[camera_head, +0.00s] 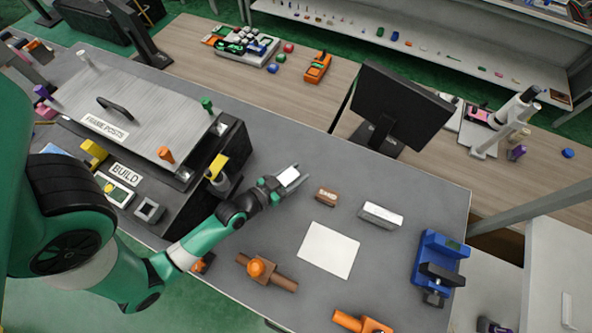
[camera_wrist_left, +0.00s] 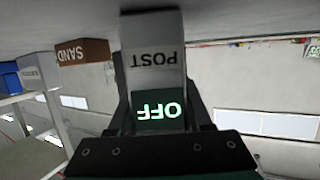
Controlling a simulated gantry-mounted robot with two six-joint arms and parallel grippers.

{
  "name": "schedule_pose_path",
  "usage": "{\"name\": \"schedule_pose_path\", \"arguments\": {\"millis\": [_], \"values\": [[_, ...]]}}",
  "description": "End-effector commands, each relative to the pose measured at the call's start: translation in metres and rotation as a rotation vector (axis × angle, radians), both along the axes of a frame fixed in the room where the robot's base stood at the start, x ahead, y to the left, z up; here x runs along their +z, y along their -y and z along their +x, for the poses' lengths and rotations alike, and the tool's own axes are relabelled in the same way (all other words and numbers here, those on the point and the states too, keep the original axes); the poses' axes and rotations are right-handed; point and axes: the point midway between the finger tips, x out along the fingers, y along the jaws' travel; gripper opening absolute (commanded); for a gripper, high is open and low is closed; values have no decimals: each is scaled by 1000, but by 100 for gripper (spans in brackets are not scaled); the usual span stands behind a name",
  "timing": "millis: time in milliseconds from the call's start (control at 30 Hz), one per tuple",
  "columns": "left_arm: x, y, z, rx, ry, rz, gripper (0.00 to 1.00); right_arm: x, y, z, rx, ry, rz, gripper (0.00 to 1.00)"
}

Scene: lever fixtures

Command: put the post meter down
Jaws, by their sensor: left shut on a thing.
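My left gripper (camera_head: 284,181) is shut on the post meter (camera_head: 290,176), a small pale block, and holds it over the grey bench. In the left wrist view the post meter (camera_wrist_left: 153,55) shows the word POST and a dark panel reading OFF in lit letters, upside down. The fingers of my left gripper (camera_wrist_left: 158,100) are on either side of it. I cannot tell for sure whether its underside touches the bench. My right gripper is not in view.
A brown SAND block (camera_head: 326,195), a white block (camera_head: 382,215) and a white square sheet (camera_head: 328,250) lie to the right. A blue vise (camera_head: 440,262) is at the far right. An orange-knobbed fixture (camera_head: 262,268) is in front. The FRAME POSTS box (camera_head: 140,100) stands left.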

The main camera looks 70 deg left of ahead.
Motion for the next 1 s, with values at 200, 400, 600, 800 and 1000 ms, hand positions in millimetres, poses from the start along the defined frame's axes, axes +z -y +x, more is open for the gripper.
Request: {"name": "schedule_pose_path", "arguments": {"millis": [200,400,600,800,1000], "values": [[-3,0,0,0,0,0,52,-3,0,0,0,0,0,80],[-2,0,0,0,0,0,80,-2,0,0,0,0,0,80],[-2,0,0,0,0,0,80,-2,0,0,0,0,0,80],[3,5,-13,1,-2,-3,80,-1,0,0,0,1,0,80],[14,19,-48,2,-1,-2,80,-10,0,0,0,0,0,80]]}}
